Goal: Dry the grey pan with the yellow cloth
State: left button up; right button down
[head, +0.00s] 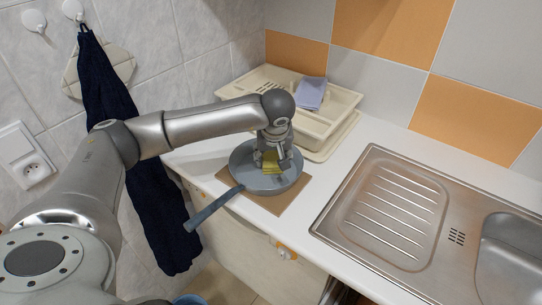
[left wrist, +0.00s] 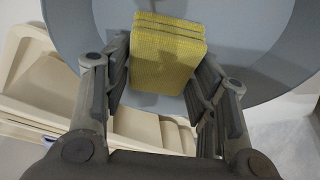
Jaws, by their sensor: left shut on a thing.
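The grey pan (head: 287,182) lies on a brown mat (head: 297,200) on the white counter, its handle pointing to the lower left over the counter's front edge. The folded yellow cloth (head: 271,162) is in the pan area, between the fingers of my left gripper (head: 271,158). In the left wrist view the cloth (left wrist: 167,60) is held between both fingers, with the pan (left wrist: 258,40) right behind it. Whether the cloth touches the pan's bottom is hard to tell. My right gripper does not show in either view.
A cream dish rack (head: 335,107) with a lilac cloth (head: 311,93) stands behind the pan. A steel sink (head: 395,210) with a ribbed drainboard is at the right. A dark towel (head: 150,190) hangs at the left wall. The counter between pan and sink is clear.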

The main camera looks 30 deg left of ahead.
aim_at(263, 166)
pick_arm(q)
jog(key=shift+s+a, duration=0.15)
jog(key=shift+s, duration=0.9)
jog(key=shift+s+a, duration=0.1)
jog(key=shift+s, duration=0.95)
jog(key=shift+s+a, duration=0.15)
jog(key=shift+s, duration=2)
jog(key=shift+w, duration=0.1)
jog(key=shift+w+d+f+b, duration=0.15)
jog(key=shift+w+b, duration=0.6)
jog(key=shift+w, duration=1)
jog(key=shift+w+d+b, duration=0.15)
jog(key=shift+w+b, duration=0.15)
jog(key=shift+w, duration=0.9)
jog(key=shift+w+d+b, duration=0.1)
jog(key=shift+w+b, duration=0.15)
jog(key=shift+w, duration=0.95)
jog(key=shift+s, duration=0.1)
